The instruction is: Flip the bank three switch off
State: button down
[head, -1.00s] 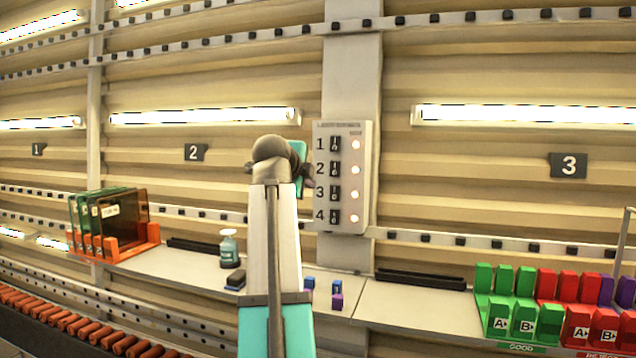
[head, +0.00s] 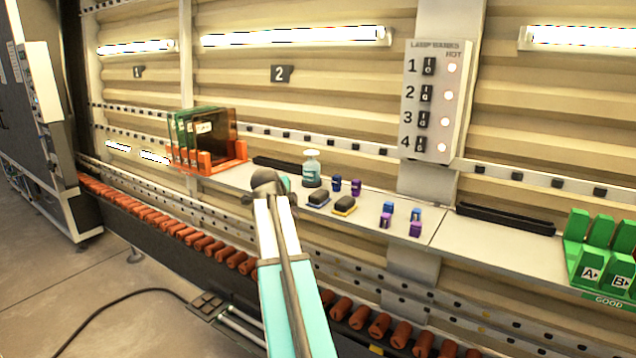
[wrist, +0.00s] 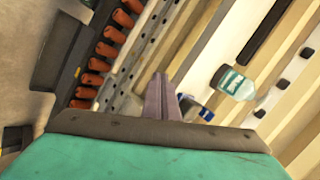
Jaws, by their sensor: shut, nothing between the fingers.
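The lamp bank panel (head: 434,100) is a pale box on the wall pillar at the upper right in the head view. The rocker's exact tilt is too small to tell. In the wrist view my gripper (wrist: 161,84) is shut and empty. In the head view my wrist is well left of and below the panel, and it hides the fingers. The panel is not in the wrist view.
A shelf (head: 440,205) below the panel bears a spray bottle (head: 311,170), sponges, small blue and purple blocks and an orange rack (head: 238,153) of tinted plates. The bottle also shows in the wrist view (wrist: 235,85). A red roller conveyor (head: 190,232) runs below the shelf.

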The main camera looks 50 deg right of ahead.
jog(key=w+a+f+n+g+y, duration=0.1)
jog(key=a+f+n, duration=0.1)
jog(key=a+f, duration=0.65)
jog(key=w+a+f+n+y, duration=0.2)
jog(key=a+f, duration=0.4)
jog(key=f, duration=0.6)
jog(key=w+a+f+n+g+y, duration=0.1)
jog(key=a+f+n, duration=0.1)
jog(key=a+f, duration=0.7)
jog(key=s+a+f+n+g+y, duration=0.1)
jog(key=s+a+f+n, duration=0.25)
jog(key=a+f, duration=0.45)
jog(key=s+a+f+n+g+y, duration=0.15)
jog(key=s+a+f, duration=0.35)
jog(key=f, duration=0.6)
jog(key=s+a+f+n+g, duration=0.1)
jog(key=s+a+f+n, duration=0.3)
jog(key=s, duration=0.5)
jog(key=s+a+f+n+g+y, duration=0.1)
jog(key=s+a+f+n+g, duration=0.1)
jog(key=s+a+f+n, duration=0.3)
jog(key=s+a+f+n+g+b, duration=0.1)
jog(key=s+a+f+n, duration=0.3)
jog(key=s+a+n, duration=0.4)
jog(key=shift+s+a+f+n+y, duration=0.35)
jog(key=shift+s+n, duration=0.25)
jog(key=shift+s, duration=2.45)
jog(key=shift+g, duration=0.25)
